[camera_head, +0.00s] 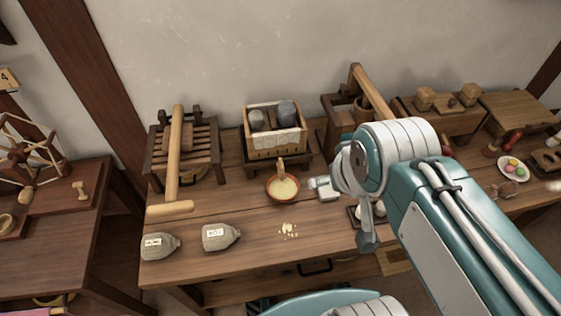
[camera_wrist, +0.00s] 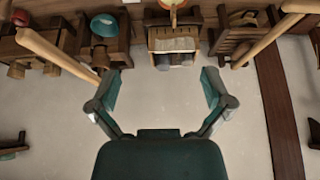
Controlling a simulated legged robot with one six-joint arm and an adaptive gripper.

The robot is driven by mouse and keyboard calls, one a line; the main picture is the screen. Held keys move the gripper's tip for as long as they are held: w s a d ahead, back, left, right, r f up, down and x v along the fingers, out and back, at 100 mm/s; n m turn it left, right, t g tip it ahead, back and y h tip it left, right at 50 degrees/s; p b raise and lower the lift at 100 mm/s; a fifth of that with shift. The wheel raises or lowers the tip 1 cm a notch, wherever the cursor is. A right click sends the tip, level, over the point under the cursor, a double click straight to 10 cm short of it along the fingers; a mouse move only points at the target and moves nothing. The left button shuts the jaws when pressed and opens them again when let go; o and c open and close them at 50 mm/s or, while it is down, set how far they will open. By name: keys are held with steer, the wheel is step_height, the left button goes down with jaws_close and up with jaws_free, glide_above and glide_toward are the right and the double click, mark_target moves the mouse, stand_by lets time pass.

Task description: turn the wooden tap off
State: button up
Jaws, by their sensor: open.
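A wooden box (camera_head: 264,152) with two grey cylinders and a pale cloth stands on a low stand at the back of the bench. A short wooden piece (camera_head: 281,166), perhaps the tap, is at its front above a brown bowl (camera_head: 270,192) of cream-coloured contents. Its handle position is too small to tell. The box appears inverted in the wrist view (camera_wrist: 172,45), with the bowl (camera_wrist: 176,3) cut by the top edge. My gripper (camera_wrist: 162,75) is open and empty, apart from these things. In the head view, my arm is right of the bowl.
A slatted rack (camera_head: 203,147) with a long wooden beam (camera_head: 175,150) stands left of the box. Two labelled sacks (camera_head: 221,237) (camera_head: 159,246) lie at the front left. Crumbs (camera_head: 288,230) lie in front of the bowl. The bench between rack and bowl is mostly clear.

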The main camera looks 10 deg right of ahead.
steer(key=w+n+g, duration=0.2)
steer(key=w+n, duration=0.3)
steer(key=w, duration=0.3)
steer(key=n+g, duration=0.4)
steer(key=n, duration=0.9)
glide_above(281, 162)
step_height(281, 162, down, 17)
step_height(281, 162, down, 11)
steer(key=shift+s+r, duration=0.1)
steer(key=c, duration=1.1)
